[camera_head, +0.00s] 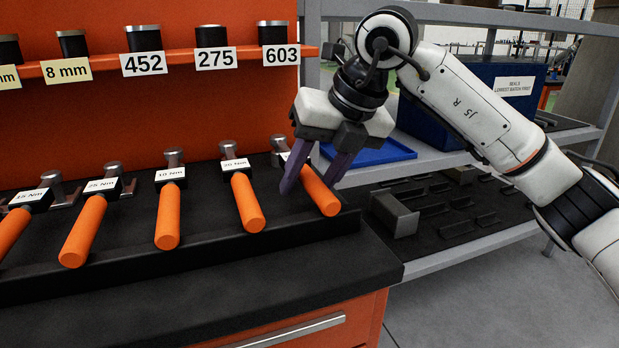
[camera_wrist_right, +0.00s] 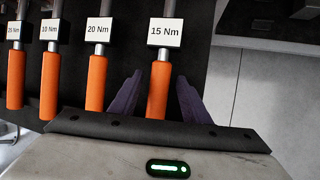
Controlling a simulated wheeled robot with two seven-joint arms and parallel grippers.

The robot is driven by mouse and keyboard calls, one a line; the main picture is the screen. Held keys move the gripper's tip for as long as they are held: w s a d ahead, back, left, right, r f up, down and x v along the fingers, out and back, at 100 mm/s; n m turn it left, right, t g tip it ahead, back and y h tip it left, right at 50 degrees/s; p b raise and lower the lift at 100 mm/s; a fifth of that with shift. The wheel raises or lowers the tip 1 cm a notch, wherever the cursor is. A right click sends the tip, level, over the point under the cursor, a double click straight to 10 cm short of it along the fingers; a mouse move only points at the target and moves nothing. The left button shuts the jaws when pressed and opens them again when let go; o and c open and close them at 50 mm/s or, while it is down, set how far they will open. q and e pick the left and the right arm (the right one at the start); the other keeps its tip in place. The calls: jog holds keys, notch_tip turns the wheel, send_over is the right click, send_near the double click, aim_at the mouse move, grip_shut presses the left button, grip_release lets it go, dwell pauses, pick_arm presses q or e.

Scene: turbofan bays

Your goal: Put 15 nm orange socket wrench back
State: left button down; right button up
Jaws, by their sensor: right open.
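The 15 Nm wrench with its orange handle (camera_head: 322,194) lies at the right end of the black tool rack (camera_head: 200,248), its head in line with the other wrenches. Its white label (camera_wrist_right: 165,33) reads 15 Nm in the right wrist view. My right gripper (camera_head: 307,184) is open, with its purple fingers on either side of the orange handle. In the right wrist view the handle (camera_wrist_right: 158,92) lies between the two fingers, with visible gaps to both. My fingers and hand partly hide the wrench's head and label in the head view. My left gripper is not in view.
Several similar orange wrenches lie left of it, the nearest being the 20 Nm wrench (camera_head: 247,203). Dark sockets stand on an orange shelf (camera_head: 190,57) above. Right of the bench is a grey rack with a blue tray (camera_head: 372,153) and a blue bin (camera_head: 470,75).

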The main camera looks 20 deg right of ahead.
jog(key=v, duration=0.3)
jog(key=shift+r+p, duration=0.25)
jog(key=shift+p, duration=0.05)
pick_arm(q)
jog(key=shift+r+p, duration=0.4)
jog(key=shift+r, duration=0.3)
pick_arm(e)
jog(key=v, duration=0.7)
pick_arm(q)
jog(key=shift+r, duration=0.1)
